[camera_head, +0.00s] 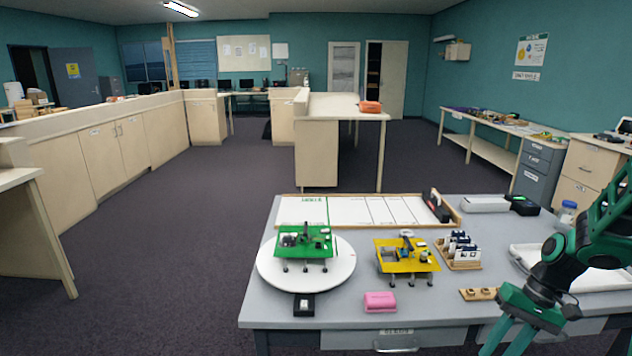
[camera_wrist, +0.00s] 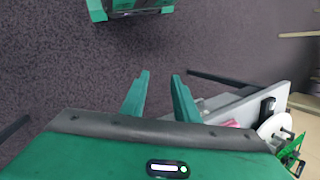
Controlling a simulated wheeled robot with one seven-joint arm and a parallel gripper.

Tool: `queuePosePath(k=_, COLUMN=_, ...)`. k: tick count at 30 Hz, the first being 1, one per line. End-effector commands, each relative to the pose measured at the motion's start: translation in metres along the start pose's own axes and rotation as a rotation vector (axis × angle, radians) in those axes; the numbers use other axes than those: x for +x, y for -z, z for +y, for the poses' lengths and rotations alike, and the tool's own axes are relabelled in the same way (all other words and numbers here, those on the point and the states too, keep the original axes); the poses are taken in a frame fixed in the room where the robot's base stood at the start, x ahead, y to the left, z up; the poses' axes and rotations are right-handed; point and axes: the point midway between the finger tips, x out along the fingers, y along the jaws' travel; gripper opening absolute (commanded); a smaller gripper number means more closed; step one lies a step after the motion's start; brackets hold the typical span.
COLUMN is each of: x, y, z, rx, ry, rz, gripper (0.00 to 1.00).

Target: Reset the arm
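My gripper (camera_head: 508,338) hangs low at the right, in front of the table's front edge in the head view. In the wrist view my gripper (camera_wrist: 160,82) has its two green fingers apart, with nothing between them but dark carpet beyond. My green and black arm (camera_head: 585,240) comes in from the right edge and bends down to the gripper. The grey table (camera_head: 350,318) stands beside the gripper and also shows at the right of the wrist view (camera_wrist: 240,112).
A white turntable (camera_head: 275,275) bears a green board (camera_head: 318,243). A yellow board (camera_head: 400,262), a pink block (camera_head: 379,302), a card rack (camera_head: 460,265) and a white tray (camera_head: 605,283) share the table. Carpet is open at the left.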

Motion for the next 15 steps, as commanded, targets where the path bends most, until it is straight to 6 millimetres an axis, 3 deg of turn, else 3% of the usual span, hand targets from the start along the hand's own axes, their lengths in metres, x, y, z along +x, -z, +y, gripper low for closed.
queuePosePath(k=6, x=-0.044, y=-0.043, z=0.001, rx=0.043, ry=-0.131, rz=0.057, gripper=0.28)
queuePosePath(k=15, x=-0.089, y=-0.111, z=0.006, rx=0.123, ry=-0.249, rz=0.145, gripper=0.28)
